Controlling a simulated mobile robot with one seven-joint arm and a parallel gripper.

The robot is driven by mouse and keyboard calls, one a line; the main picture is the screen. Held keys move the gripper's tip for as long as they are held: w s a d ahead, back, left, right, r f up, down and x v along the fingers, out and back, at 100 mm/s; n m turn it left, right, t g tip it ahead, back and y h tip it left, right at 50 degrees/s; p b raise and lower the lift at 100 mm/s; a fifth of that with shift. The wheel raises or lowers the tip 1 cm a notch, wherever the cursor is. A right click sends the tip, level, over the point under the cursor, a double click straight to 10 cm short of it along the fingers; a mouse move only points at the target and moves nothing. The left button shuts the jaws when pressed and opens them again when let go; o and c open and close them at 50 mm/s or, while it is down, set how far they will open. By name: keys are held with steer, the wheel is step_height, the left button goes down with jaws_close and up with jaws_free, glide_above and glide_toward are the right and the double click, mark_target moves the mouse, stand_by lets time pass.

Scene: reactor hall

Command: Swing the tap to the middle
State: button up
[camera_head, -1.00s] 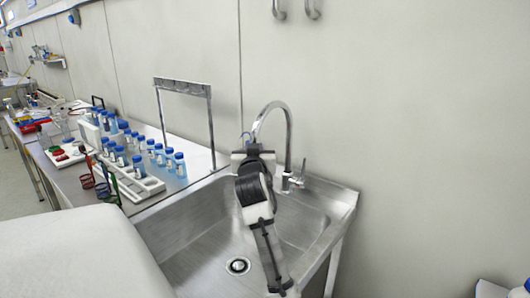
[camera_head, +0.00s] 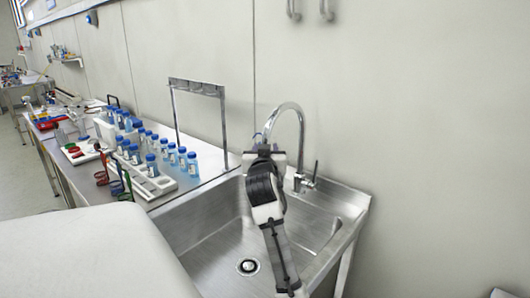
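The tap (camera_head: 299,124) is a curved chrome gooseneck at the back of the steel sink (camera_head: 205,238). Its spout arches up and over to the left. Its lever handle (camera_head: 315,172) stands at the right of the base. My arm reaches up over the sink, and my gripper (camera_head: 264,148) is at the arm's far end, by the lower end of the spout. The arm hides most of the gripper and the spout's tip, so I cannot tell whether they touch or whether the fingers are open.
A bench on the left holds a rack (camera_head: 162,182) with several blue-capped bottles. A metal frame (camera_head: 224,125) stands between the bench and the sink. The wall (camera_head: 420,110) is close behind the tap. The sink's drain (camera_head: 248,267) is uncovered.

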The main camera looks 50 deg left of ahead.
steer(key=b+v, duration=0.4)
steer(key=v, duration=0.9)
steer(key=shift+s+d, duration=0.25)
steer(key=shift+d, duration=0.05)
